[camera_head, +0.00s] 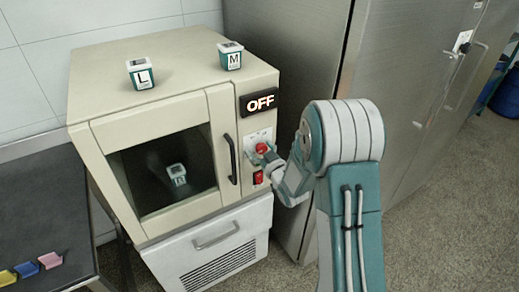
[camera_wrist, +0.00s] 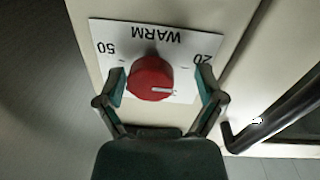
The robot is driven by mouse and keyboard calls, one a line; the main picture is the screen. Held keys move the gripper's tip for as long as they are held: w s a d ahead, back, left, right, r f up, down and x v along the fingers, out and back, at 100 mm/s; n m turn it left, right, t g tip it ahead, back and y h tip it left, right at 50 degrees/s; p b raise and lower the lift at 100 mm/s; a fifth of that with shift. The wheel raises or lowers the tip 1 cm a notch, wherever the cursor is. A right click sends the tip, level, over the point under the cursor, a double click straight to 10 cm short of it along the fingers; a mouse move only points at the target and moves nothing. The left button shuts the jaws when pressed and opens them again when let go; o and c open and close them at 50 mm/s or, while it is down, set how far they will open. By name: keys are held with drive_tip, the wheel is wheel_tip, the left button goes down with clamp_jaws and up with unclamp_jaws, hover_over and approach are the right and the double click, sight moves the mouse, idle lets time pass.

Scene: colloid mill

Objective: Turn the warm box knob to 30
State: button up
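The red warm knob (camera_wrist: 150,78) sits on a white label plate (camera_wrist: 150,33) that appears upside down in the wrist view. The plate reads WARM, with 50 at left and 20 at right. The knob's white pointer line points to the picture's right, on the 20 side. My gripper (camera_wrist: 162,84) is open with its fingers on either side of the knob. The left finger is close to the knob; a gap shows at the right finger. In the head view the knob (camera_head: 262,147) is on the warm box (camera_head: 165,120), below its OFF display (camera_head: 260,102), with my gripper (camera_head: 266,158) beside it.
A black door handle (camera_head: 231,159) stands left of the knob; it also shows in the wrist view (camera_wrist: 275,115). A red switch (camera_head: 258,177) is below the knob.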

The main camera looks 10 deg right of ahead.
drive_tip(key=shift+d, duration=0.5)
drive_tip(key=c, duration=1)
drive_tip(key=shift+a, duration=0.15)
drive_tip(key=shift+m, duration=0.4)
drive_tip(key=m, duration=1)
drive_tip(key=shift+m+g, duration=0.3)
